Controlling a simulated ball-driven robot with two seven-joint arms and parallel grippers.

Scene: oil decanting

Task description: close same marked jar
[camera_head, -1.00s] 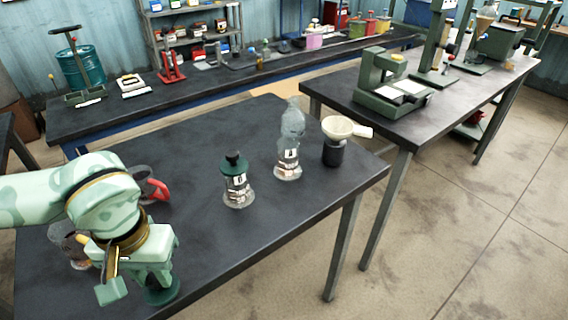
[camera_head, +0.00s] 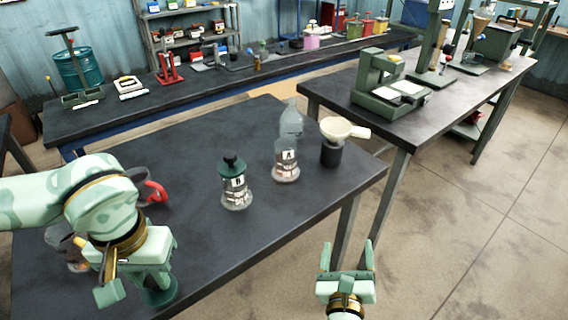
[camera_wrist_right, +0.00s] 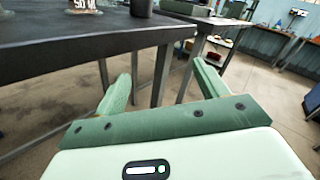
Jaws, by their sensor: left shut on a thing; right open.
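A glass jar labelled B (camera_head: 236,193) stands upright mid-table with a dark green lid on it. To its right a clear jar labelled A (camera_head: 286,172) stands with a tall clear bottle shape (camera_head: 291,122) at its top; I cannot tell if they are joined. Another glass jar (camera_head: 62,238) is mostly hidden behind my left arm. My left gripper (camera_head: 153,278) is shut on a dark green round thing (camera_head: 160,294), likely a lid, near the table's front left. My right gripper (camera_head: 347,262) is open and empty, off the table's front right edge; it shows in the wrist view (camera_wrist_right: 163,88).
A white funnel (camera_head: 340,128) sits on a black cup (camera_head: 331,155) near the right edge. A red-handled object (camera_head: 156,191) lies behind my left arm. A green scale-like device (camera_head: 388,84) stands on the right table. The near table's front middle is clear.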

